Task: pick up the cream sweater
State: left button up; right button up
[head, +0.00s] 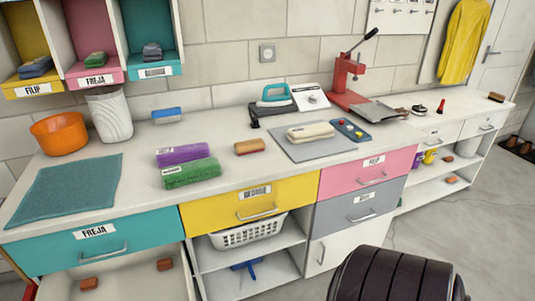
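A folded cream cloth item, which looks like the cream sweater (310,131), lies on a grey mat (297,152) on the white counter, right of the middle in the head view. It lies flat and nothing covers it. Neither of my grippers shows in the head view. A dark ribbed rounded part stands at the bottom right edge, and no fingers show on it.
Behind the sweater stands a teal iron (275,95), and to its right a blue tray (350,130) and a red press (346,78). Drawers are below.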

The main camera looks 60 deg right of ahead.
aim_at(322, 130)
jog(key=z, duration=2.1)
jog(key=i+l+u, duration=0.3)
jog(key=i, duration=0.2)
jog(key=i+l+u, duration=0.35)
jog(key=i+l, duration=0.1)
jog(key=l, duration=0.05)
